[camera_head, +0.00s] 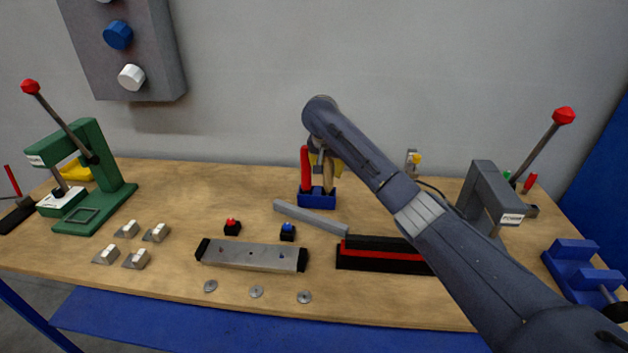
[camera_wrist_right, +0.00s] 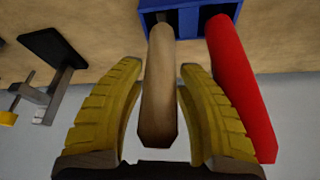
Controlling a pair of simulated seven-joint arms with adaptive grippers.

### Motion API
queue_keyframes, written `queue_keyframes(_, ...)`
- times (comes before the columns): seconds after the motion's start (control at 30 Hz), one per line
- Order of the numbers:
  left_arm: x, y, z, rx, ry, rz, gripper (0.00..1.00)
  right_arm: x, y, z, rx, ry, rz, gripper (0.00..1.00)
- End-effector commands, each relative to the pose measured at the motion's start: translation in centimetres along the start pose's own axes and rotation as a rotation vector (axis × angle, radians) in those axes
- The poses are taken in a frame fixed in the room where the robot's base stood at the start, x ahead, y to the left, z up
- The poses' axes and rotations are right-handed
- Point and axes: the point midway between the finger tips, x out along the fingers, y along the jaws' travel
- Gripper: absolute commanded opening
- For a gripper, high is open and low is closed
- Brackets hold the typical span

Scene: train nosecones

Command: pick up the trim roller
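A blue holder (camera_head: 318,199) stands at the back middle of the bench; its box is at the top of the wrist view (camera_wrist_right: 190,18). It holds a wooden-handled tool (camera_head: 328,178) and a red-handled tool (camera_head: 305,170). I cannot tell for sure which is the trim roller, as the lower ends are hidden in the holder. My right gripper (camera_head: 325,163) is over the wooden handle. In the right wrist view the wooden handle (camera_wrist_right: 159,95) lies between the two yellow fingers, with narrow gaps beside it. The red handle (camera_wrist_right: 240,90) is outside the right-hand finger. My left gripper is not in view.
A grey bar (camera_head: 310,217) and a black-and-red block (camera_head: 380,254) lie in front of the holder. A metal plate (camera_head: 250,257) lies nearer. A green press (camera_head: 85,175) stands left and a grey press (camera_head: 490,195) right. Bare bench lies left of the holder.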

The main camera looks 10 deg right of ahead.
Motion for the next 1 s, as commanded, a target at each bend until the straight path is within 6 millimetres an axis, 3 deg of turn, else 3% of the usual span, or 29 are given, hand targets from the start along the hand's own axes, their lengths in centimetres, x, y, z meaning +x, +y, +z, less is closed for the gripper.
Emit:
queue_keyframes(0.4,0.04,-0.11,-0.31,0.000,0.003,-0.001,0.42,0.69,0.89,-0.27,0.009,0.001,0.005,0.37)
queue_keyframes(0.73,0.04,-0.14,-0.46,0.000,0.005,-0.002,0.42,0.68,0.88,-0.27,0.009,0.001,0.005,0.00)
queue_keyframes(1.0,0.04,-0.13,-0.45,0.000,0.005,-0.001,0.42,0.68,0.89,-0.28,0.009,0.001,0.005,0.00)
